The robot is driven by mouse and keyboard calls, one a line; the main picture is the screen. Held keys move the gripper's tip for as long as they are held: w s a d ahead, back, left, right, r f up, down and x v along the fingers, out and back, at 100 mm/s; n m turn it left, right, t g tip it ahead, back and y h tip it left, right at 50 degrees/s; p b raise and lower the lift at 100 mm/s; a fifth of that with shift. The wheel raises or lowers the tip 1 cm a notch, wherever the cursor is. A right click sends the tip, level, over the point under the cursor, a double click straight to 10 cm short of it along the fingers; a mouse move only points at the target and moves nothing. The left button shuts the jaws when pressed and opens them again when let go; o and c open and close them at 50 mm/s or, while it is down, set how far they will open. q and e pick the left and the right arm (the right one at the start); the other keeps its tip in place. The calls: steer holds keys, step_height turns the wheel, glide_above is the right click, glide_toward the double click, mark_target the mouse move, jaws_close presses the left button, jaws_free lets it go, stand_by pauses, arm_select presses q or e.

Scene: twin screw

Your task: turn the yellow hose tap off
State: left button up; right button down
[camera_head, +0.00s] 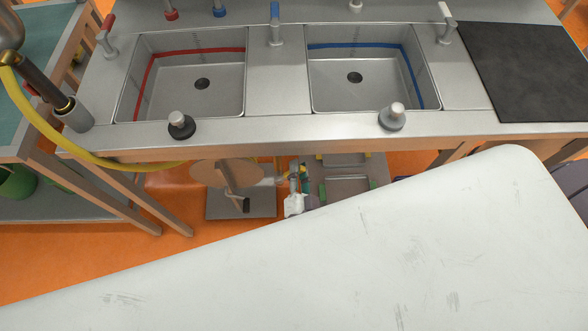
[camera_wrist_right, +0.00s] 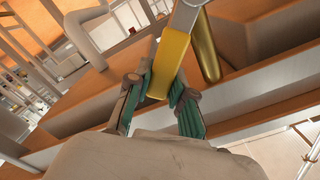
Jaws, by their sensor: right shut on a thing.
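The yellow tap handle (camera_wrist_right: 172,58) is a flat yellow lever on a grey metal stem in the right wrist view. My right gripper (camera_wrist_right: 160,84) has its green-padded fingers on both sides of the lever's end and is shut on it. In the head view my right gripper (camera_head: 298,176) is small and low, below the sink's front edge, with a bit of yellow at its fingers. The tap body is mostly hidden there. The yellow hose (camera_head: 42,125) curves from the brass nozzle at the left to under the sink. My left gripper is not in view.
The steel sink unit (camera_head: 275,130) has two basins, with its front edge above my right gripper. A brass pipe (camera_wrist_right: 207,50) runs close beside the yellow lever. A grey platform (camera_head: 215,208) stands left of the gripper under the sink. A wooden-framed table (camera_head: 80,180) stands at the left.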

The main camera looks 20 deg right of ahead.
step_height(320, 180, down, 6)
steer(key=d+m+b, duration=0.2)
steer(key=m+b, duration=0.5)
steer(key=m, duration=0.2)
steer(key=shift+s+d+b, duration=0.2)
steer(key=shift+s+b, duration=0.15)
steer(key=c, duration=1.3)
jaws_free()
steer(key=shift+r, duration=0.1)
steer(key=v, duration=1.2)
